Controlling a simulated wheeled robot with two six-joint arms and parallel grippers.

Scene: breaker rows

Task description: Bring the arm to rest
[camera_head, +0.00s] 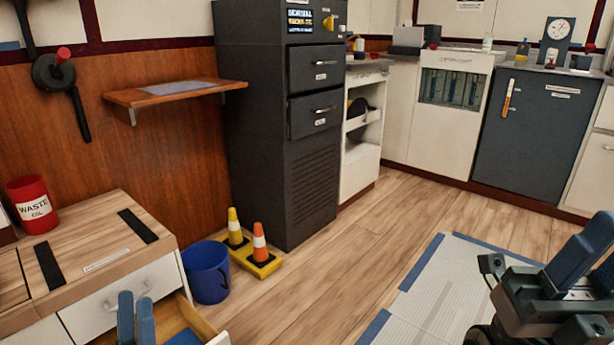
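My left gripper (136,298) shows at the bottom left, its two blue fingers upright in front of the pulled-out drawer (206,335) of the low wooden-topped cabinet (88,226). A narrow gap shows between the fingers, and I see nothing held between them. The rest of the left arm is below the frame. My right gripper (590,262) is at the lower right edge above the floor, dark with blue fingers, partly cut off. I cannot tell how far apart its fingers are.
A blue bucket (207,272) stands beside the cabinet, near two small cones on a yellow base (262,266). A red waste can (32,204) stands on the cabinet. A dark tall cabinet (292,180) stands behind. A wall shelf (176,93) juts out left. Open floor (345,245) lies mid-picture.

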